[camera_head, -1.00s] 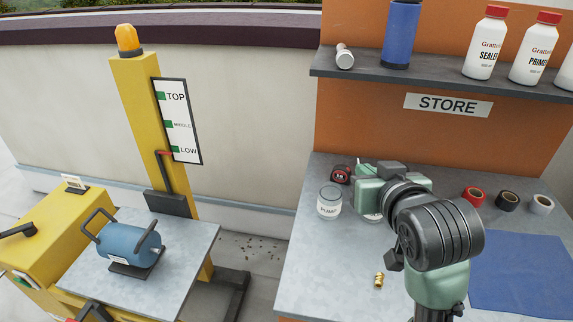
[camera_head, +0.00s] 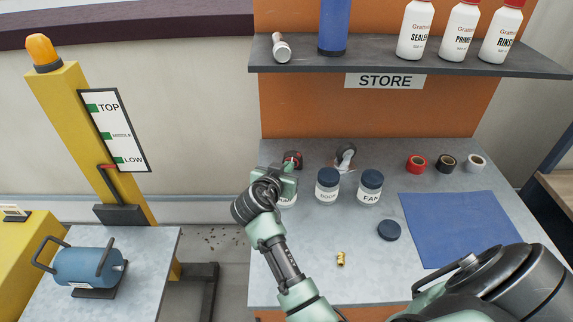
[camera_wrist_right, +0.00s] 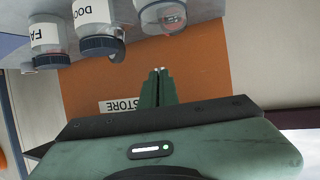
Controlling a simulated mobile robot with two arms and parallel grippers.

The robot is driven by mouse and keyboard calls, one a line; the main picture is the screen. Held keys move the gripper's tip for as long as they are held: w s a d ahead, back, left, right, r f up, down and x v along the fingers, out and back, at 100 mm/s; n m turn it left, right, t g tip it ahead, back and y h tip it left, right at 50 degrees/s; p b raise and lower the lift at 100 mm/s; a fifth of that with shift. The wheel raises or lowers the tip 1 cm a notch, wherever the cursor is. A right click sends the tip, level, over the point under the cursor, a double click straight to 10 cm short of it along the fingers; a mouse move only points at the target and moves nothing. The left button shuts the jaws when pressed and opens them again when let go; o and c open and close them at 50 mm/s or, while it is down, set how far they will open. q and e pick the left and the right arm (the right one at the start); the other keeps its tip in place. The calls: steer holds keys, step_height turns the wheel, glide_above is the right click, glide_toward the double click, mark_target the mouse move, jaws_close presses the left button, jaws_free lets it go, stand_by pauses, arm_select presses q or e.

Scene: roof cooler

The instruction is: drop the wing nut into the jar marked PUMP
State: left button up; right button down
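The PUMP jar (camera_head: 288,201) is clear and upright on the grey bench, partly hidden by my right gripper (camera_head: 287,179). An open clear jar also shows at the top of the right wrist view (camera_wrist_right: 160,17), which is upside down; its contents are unclear. In that view my right gripper (camera_wrist_right: 160,70) has its green fingers close together, apart from the jar. My left gripper is not in view.
The lidded DOOR jar (camera_head: 327,186) and FAN jar (camera_head: 369,188) stand to the right. A loose dark lid (camera_head: 389,230), a blue mat (camera_head: 460,228) and several tape rolls (camera_head: 446,163) are farther right.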

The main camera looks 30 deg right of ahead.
step_height(320, 180, down, 5)
steer(key=b, duration=0.3)
steer(key=shift+f, duration=0.1)
steer(key=c, duration=1.6)
jaws_free()
